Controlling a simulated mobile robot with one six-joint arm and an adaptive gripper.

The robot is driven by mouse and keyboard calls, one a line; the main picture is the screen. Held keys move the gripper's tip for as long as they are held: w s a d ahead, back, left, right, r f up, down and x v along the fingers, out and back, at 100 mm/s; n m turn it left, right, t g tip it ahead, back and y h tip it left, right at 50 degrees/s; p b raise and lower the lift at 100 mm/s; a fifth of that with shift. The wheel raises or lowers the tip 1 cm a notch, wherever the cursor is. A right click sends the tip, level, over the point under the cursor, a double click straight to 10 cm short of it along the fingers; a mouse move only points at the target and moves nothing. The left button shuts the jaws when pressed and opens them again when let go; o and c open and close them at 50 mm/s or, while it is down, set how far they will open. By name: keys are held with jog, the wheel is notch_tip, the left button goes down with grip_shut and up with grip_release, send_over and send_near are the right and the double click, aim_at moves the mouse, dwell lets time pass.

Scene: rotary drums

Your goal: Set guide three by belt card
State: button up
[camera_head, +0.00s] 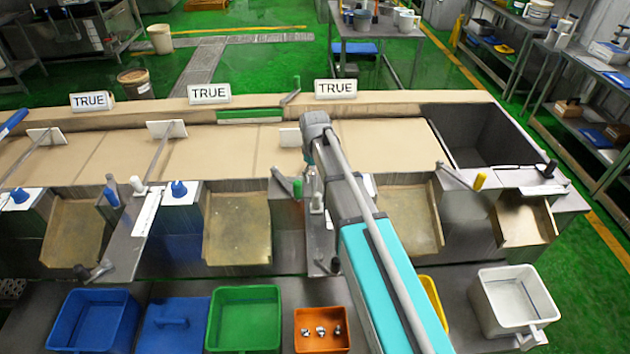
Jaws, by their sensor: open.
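Three white cards reading "TRUE" stand along the belt's back rail: left (90,101), middle (209,93) and right (335,89). Below them, white guide plates on the tan belt (225,150) show at left (45,136), middle (166,129) and right (289,137). The two left plates have thin rods reaching toward the front; the right plate is partly covered by my wrist. My arm reaches in from the lower right. My gripper (311,178) hangs below the wrist near the right plate and a green-handled lever (297,188); its fingers are mostly hidden, and contact cannot be told.
Levers with blue (110,196) and yellow (480,181) handles stand along the front. A dark open bin (484,135) is at the belt's right end. In front sit blue (93,318), green (243,318), orange (322,330) and white (515,300) containers.

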notch_tip(320, 180, up, 2)
jog(key=shift+s+r+p, duration=0.15)
jog(key=shift+p, duration=0.55)
notch_tip(320, 180, up, 11)
jog(key=p, duration=1.1)
jog(key=s+d+f+m+b, duration=0.3)
jog(key=s+d+f+b, duration=0.3)
jog(key=s, duration=0.4)
jog(key=s+d+f+m+b, duration=0.4)
jog(key=s+d+f+b, duration=0.2)
jog(key=s+f+b, duration=0.3)
jog(key=shift+s+d, duration=0.4)
jog(key=shift+s, duration=0.35)
dwell(0.8)
